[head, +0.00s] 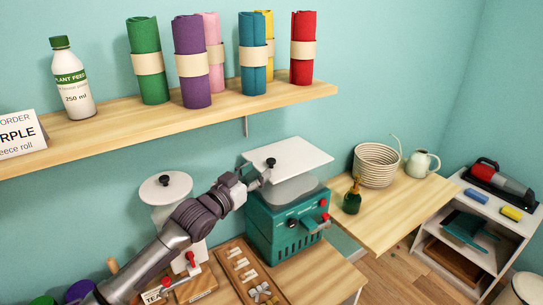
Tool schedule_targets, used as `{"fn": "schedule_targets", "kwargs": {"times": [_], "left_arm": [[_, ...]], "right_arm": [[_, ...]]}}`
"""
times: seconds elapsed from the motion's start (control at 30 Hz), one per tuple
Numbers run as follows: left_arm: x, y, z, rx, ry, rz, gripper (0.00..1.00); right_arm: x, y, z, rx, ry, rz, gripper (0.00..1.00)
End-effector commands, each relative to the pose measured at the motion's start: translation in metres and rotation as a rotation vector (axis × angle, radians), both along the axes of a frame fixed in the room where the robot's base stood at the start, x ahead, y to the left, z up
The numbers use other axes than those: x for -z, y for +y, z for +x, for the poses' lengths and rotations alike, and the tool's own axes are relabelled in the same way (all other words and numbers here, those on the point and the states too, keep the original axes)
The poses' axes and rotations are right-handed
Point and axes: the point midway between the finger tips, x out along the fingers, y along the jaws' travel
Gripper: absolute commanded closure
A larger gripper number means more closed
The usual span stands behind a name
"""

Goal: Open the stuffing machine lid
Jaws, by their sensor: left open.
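A teal machine (283,232) stands on the wooden table, with red knobs on its front. Its white flat lid (300,155) with a black knob (271,162) sits above a grey top (294,190), with a gap between them at the front. A white machine (190,262) with a red lever and a round, black-knobbed lid (160,190) stands to its left. No label shows which is the stuffing machine. My left gripper (264,178) is open at the left front edge of the teal machine's lid, just below the knob; contact is unclear. My right gripper is out of view.
A tray of small parts (235,257) lies left of the teal machine. A wall shelf (240,113) with colored fabric rolls runs above. To the right, a side table (404,205) holds a woven basket (376,166) and a green bottle (352,199).

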Motion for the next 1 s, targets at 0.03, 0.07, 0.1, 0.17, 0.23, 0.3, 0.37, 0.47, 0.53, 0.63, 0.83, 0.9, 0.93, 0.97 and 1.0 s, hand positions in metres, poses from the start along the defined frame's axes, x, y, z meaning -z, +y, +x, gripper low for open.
{"fn": "schedule_targets", "kwargs": {"times": [0.03,0.07,0.1,0.17,0.23,0.3,0.37,0.47,0.53,0.63,0.83,0.9,0.93,0.97,1.0], "left_arm": [[-0.004,-0.006,0.009,-0.001,0.001,0.0,0.5],[-0.004,-0.008,0.014,-0.001,0.001,0.0,0.5],[-0.004,-0.013,0.02,-0.001,0.001,0.001,0.5],[-0.003,-0.018,0.029,-0.001,0.0,0.0,0.5],[-0.003,-0.023,0.038,-0.001,0.001,0.001,0.5],[-0.002,-0.029,0.046,-0.001,0.002,0.001,0.5],[-0.002,-0.032,0.052,-0.001,0.001,0.0,0.5],[-0.001,-0.036,0.059,0.0,0.001,0.0,0.5],[0.0,-0.038,0.062,-0.001,0.001,0.001,0.5],[0.0,-0.039,0.064,-0.001,0.001,0.001,0.5],[0.001,-0.039,0.065,-0.001,0.001,0.001,0.5],[0.001,-0.039,0.065,-0.001,0.001,0.001,0.5],[0.001,-0.039,0.064,-0.001,0.001,0.001,0.55],[0.001,-0.039,0.064,-0.001,0.001,0.001,0.6],[0.001,-0.039,0.064,-0.001,0.001,0.001,0.66]], "right_arm": [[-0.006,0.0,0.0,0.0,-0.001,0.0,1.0],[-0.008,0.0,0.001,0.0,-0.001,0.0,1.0],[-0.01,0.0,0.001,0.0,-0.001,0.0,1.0],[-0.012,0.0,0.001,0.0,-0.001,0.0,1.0],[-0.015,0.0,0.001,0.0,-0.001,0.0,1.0],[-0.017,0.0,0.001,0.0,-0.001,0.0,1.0],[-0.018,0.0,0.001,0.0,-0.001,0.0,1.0],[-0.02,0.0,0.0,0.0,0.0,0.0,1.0],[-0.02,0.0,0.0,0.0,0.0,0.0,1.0],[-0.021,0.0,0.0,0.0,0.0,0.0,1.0],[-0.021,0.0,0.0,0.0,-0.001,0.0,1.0],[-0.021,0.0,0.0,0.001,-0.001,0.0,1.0],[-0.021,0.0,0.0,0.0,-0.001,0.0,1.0],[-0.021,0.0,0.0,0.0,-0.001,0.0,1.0],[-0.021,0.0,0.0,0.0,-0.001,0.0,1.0]]}}
